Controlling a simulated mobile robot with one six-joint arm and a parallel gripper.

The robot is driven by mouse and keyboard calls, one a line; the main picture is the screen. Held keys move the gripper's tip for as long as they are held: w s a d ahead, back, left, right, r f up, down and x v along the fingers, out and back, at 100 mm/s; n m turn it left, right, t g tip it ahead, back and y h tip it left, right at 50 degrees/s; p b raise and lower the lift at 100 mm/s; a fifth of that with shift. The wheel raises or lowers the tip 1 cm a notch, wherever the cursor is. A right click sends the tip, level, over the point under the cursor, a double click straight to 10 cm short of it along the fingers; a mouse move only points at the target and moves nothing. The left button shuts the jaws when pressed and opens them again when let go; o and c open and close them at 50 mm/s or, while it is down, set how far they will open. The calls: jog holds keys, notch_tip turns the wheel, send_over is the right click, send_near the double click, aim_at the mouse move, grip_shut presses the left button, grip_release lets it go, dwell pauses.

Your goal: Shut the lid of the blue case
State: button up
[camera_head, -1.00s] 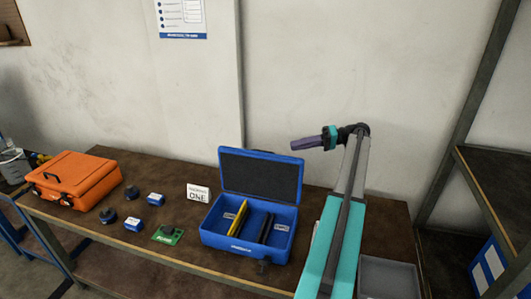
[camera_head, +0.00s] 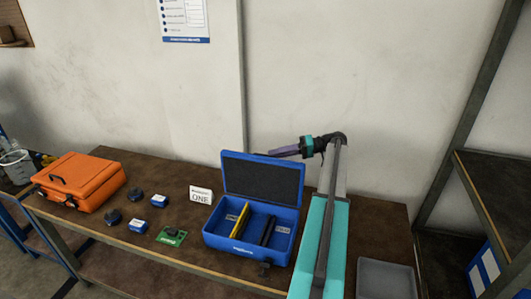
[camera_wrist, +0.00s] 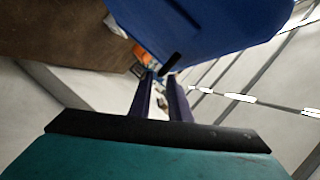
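The blue case (camera_head: 225,243) stands on the brown table with its lid (camera_head: 262,178) raised nearly upright, dark foam facing forward. A yellow item (camera_head: 239,221) and a black item (camera_head: 268,230) stand upright inside. My gripper (camera_head: 272,153) points left, close to the lid's top edge at its right half; part of the fingers is hidden behind the lid. In the wrist view the blue lid (camera_wrist: 200,30) fills the top, just beyond my fingertips (camera_wrist: 161,76). The two fingers are apart with nothing between them. I cannot tell whether they touch the lid.
An orange case (camera_head: 80,181), dark round parts, small blue boxes (camera_head: 138,226) and a green board (camera_head: 172,236) lie left of the blue case. A white card (camera_head: 201,194) stands behind them. A grey tray (camera_head: 386,278) is at the right. The wall is close behind.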

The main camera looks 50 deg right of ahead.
aim_at(265, 156)
jog(key=shift+p+x, duration=0.9)
jog(key=shift+x, duration=1.55)
grip_shut()
jog(key=shift+d, duration=0.1)
